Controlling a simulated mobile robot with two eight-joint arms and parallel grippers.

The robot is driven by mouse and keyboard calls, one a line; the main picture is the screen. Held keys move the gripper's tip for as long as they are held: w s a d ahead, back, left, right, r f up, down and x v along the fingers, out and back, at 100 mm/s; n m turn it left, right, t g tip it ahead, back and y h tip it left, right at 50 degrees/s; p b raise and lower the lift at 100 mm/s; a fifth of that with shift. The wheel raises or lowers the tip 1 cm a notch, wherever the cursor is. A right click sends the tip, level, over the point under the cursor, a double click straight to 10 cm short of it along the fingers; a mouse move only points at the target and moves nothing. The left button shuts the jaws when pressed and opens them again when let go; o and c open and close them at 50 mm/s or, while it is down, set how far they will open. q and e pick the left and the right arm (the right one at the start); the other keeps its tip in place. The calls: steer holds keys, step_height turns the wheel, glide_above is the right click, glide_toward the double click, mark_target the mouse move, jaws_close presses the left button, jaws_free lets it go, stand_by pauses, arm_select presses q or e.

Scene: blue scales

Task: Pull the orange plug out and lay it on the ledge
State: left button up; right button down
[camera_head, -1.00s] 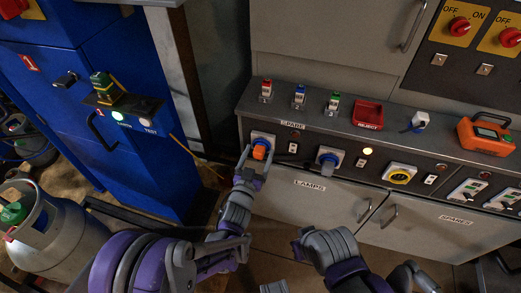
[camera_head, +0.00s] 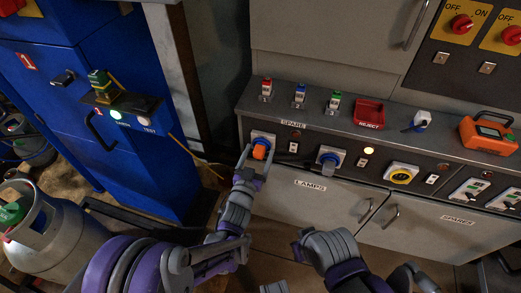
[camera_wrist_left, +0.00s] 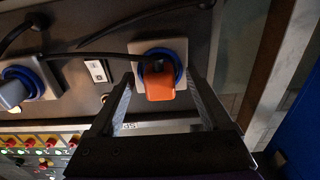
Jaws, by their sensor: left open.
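The orange plug (camera_head: 260,151) sits in a blue-ringed socket on a light plate at the left end of the panel front. My left gripper (camera_head: 256,157) is open around it, one finger on each side. In the left wrist view the orange plug (camera_wrist_left: 158,82) shows between the two fingers of my left gripper (camera_wrist_left: 160,88), with a visible gap to each finger. A dark cable runs from the plug. The ledge (camera_head: 300,115) is the grey top above the panel. My right arm (camera_head: 330,255) shows at the bottom middle; its fingertips cannot be made out.
On the ledge stand red, blue and green numbered items, a red reject tray (camera_head: 369,114), a white plug (camera_head: 421,120) and an orange device (camera_head: 487,134). A second blue socket with a grey plug (camera_head: 329,160) is to the right. A blue cabinet (camera_head: 150,160) stands left.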

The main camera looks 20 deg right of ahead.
mark_target(257, 157)
arm_select(q)
jaws_close()
stand_by(0.4)
steer(key=shift+s, duration=0.1)
steer(key=shift+b+v, duration=1.1)
steer(key=shift+v, duration=1.85)
